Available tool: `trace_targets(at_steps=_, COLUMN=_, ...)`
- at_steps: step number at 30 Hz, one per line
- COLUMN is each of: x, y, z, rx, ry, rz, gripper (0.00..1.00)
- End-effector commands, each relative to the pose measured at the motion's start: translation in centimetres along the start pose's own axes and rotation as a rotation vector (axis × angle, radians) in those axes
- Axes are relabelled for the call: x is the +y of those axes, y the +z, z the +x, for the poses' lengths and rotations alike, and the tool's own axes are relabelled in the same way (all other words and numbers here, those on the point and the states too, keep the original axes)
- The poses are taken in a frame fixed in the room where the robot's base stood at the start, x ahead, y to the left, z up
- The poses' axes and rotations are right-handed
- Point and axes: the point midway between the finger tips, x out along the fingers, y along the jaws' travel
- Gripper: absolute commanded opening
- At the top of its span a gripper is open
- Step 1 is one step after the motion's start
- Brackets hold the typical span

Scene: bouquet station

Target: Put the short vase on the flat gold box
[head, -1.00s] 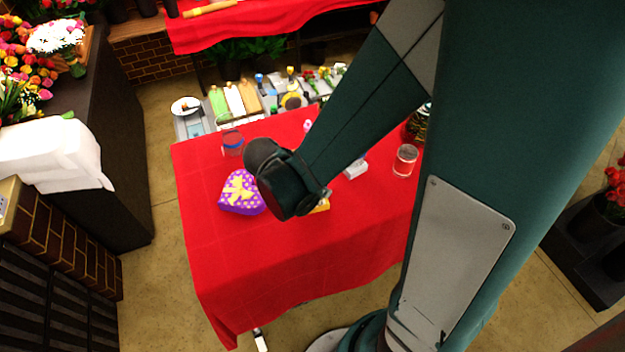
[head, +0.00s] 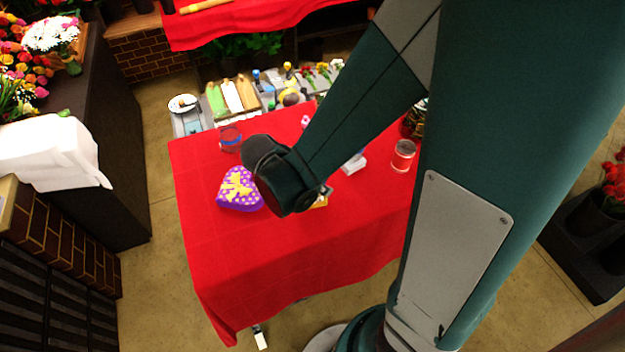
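A flat gold box (head: 321,202) lies on the red-covered table, with only a small yellow-gold edge showing past my wrist. A clear glass vessel with a blue band (head: 230,139) stands at the table's back left. Another clear glass vessel (head: 403,156), looking red through the cloth behind it, stands at the right. I cannot tell for sure which is the short vase. My gripper (head: 326,192) is mostly hidden behind my wrist, beside or above the gold box. Its fingers and anything between them cannot be made out.
A purple heart-shaped box with a yellow bow (head: 240,188) lies left of my wrist. A small white object (head: 354,163) lies between my arm and the right glass. The red table (head: 290,265) is clear at the front. A cluttered bench (head: 265,95) stands behind.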

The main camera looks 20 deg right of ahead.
Motion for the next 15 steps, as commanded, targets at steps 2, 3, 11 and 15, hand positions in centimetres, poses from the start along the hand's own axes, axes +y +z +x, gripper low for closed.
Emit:
trace_targets(at_steps=2, x=0.0, y=-0.1, z=-0.2, rx=0.000, ry=0.000, rz=0.000, gripper=0.64)
trace_targets(at_steps=3, x=0.0, y=-0.2, z=-0.2, rx=0.000, ry=0.000, rz=0.000, gripper=0.64)
trace_targets(at_steps=11, x=0.0, y=-0.1, z=-1.7, rx=0.000, ry=-0.001, rz=-0.002, gripper=0.64)
trace_targets(at_steps=15, x=0.1, y=-0.1, z=-3.0, rx=0.000, ry=-0.001, rz=-0.001, gripper=0.64)
